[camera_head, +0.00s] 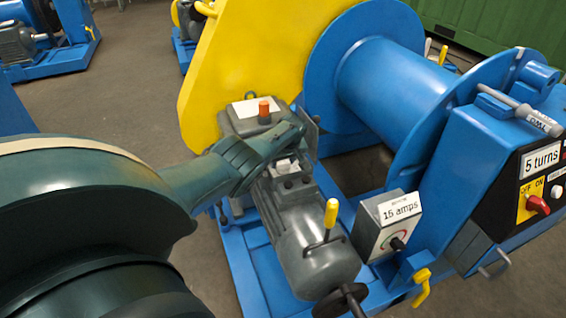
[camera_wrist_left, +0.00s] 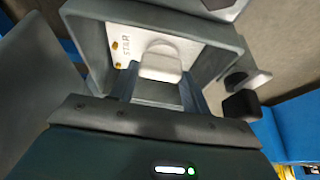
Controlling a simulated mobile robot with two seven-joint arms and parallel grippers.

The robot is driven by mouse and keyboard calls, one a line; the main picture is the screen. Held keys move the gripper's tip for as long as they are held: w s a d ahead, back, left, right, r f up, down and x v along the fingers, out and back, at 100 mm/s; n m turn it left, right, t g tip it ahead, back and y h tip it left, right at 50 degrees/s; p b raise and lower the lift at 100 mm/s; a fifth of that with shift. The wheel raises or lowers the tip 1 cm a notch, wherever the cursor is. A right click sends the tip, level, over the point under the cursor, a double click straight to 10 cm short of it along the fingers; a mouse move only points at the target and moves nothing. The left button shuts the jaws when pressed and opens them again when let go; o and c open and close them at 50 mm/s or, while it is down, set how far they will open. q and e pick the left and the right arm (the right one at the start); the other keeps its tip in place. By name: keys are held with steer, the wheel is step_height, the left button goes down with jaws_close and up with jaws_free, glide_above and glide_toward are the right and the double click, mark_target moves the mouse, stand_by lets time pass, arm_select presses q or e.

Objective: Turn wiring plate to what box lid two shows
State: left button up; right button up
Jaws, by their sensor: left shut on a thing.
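The wiring plate (camera_wrist_left: 193,48) is a white plate inside an open grey box (camera_wrist_left: 228,45) in the left wrist view. It bears the word STAR, brass-coloured terminals and a raised white knob (camera_wrist_left: 160,63). My left gripper (camera_wrist_left: 158,88) is shut on the knob, its fingers on either side of it. In the head view my left gripper (camera_head: 292,140) reaches from the left over the grey motor (camera_head: 305,240) and hides most of the plate. I cannot identify box lid two in either view. My right gripper is not in view.
A grey box (camera_head: 235,122) with an orange knob and a small unreadable label stands behind the gripper. A yellow-handled lever (camera_head: 330,215) rises from the motor. A "15 amps" box (camera_head: 385,228), blue drum (camera_head: 390,85) and "5 turns" panel (camera_head: 535,175) are to the right.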

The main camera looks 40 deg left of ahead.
mark_target(282, 162)
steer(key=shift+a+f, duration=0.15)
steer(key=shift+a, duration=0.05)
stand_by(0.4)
arm_select(q)
steer(key=o, duration=1)
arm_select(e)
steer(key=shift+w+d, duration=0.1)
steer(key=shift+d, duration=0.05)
arm_select(q)
steer(key=p+v, duration=0.3)
steer(key=shift+w+r+p, duration=0.1)
steer(key=shift+p, duration=0.3)
steer(key=p+v, duration=0.7)
steer(key=v, duration=0.3)
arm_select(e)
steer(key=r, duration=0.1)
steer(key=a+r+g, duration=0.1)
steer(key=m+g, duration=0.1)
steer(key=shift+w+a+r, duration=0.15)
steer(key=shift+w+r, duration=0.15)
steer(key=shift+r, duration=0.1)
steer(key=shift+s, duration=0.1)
